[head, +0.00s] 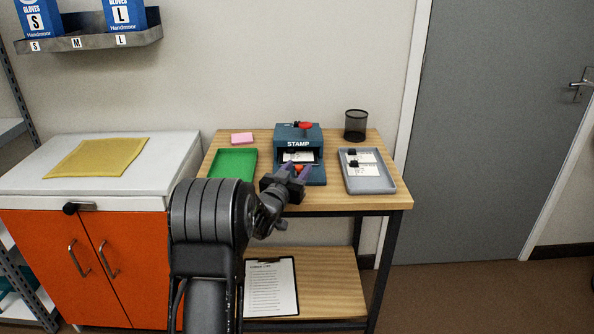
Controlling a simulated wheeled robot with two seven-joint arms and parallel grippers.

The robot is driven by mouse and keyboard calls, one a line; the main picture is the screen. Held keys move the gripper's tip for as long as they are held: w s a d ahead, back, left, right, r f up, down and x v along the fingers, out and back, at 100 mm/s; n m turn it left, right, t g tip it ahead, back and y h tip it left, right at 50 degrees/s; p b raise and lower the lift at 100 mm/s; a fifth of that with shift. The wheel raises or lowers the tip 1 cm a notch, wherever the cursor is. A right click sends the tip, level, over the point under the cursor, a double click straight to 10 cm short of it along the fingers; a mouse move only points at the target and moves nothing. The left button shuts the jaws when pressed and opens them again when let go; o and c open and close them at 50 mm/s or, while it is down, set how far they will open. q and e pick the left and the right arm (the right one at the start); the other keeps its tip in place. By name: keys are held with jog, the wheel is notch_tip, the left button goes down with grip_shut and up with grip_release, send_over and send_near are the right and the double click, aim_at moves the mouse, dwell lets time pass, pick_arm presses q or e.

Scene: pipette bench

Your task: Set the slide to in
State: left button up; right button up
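The teal stamp machine (298,132), labelled STAMP, stands at the back middle of the wooden table. It has a red part on top and a dark opening in front. A white card (298,157) lies at the opening. A small orange-red knob (299,167) shows just in front of the card, on the slide. The gripper hides part of the slide and the machine's base. My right gripper is out of view.
A green tray (221,176) lies left of the machine, with a pink pad (242,138) behind it. A grey tray (392,185) with several stamped cards lies to the right, a black mesh cup (355,124) behind it. A clipboard (271,288) rests on the lower shelf.

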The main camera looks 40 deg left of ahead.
pick_arm(q)
jog(key=v, duration=0.8)
jog(key=shift+w, duration=0.1)
